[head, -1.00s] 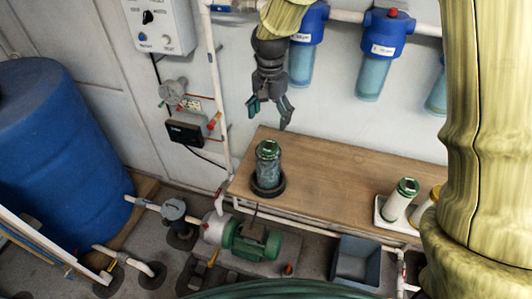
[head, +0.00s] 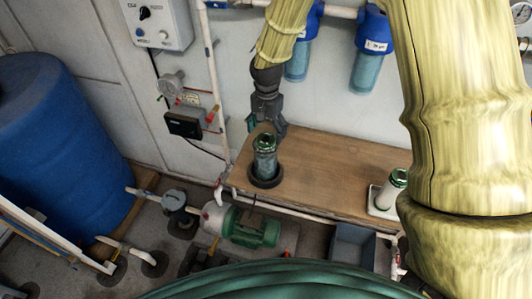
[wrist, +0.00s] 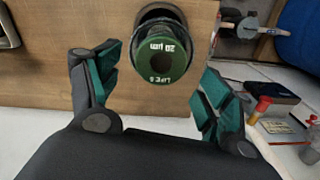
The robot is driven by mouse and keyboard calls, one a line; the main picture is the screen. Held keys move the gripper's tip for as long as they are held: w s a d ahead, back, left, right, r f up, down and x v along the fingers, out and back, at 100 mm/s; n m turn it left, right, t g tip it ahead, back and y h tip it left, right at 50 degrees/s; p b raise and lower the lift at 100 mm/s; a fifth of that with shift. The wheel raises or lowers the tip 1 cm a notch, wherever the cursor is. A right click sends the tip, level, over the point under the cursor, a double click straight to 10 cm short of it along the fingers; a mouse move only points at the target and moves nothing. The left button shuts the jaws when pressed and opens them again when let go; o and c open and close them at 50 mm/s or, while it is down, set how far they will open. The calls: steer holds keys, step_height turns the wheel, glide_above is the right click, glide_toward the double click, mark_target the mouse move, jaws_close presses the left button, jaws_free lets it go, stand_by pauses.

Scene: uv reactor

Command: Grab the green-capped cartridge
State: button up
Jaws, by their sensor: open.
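A green-capped cartridge (head: 264,158) with a clear, bluish body stands upright in a dark round holder (head: 267,182) at the bench's left end. In the wrist view its green cap (wrist: 142,62), marked "20 µm", faces me between the fingertips and a little beyond them. My gripper (head: 266,128) is open and empty, pointing down just behind and above the cap in the head view. It also shows in the wrist view (wrist: 158,68), with teal finger pads apart on either side. A second green-capped white cartridge (head: 390,188) stands in a white tray (head: 377,203) at right.
The wooden bench (head: 325,170) is clear between the two cartridges. Blue filter housings (head: 368,50) hang on the wall behind, and a black box (head: 184,124) is on the wall at left. A green pump (head: 250,227) and a grey bin (head: 352,245) are below the bench.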

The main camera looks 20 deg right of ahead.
steer(key=shift+s+f+p, duration=0.1)
steer(key=shift+f+p, duration=0.3)
steer(key=shift+f, duration=0.9)
steer(key=c, duration=1.5)
steer(key=shift+o, duration=0.2)
steer(key=shift+r, duration=0.1)
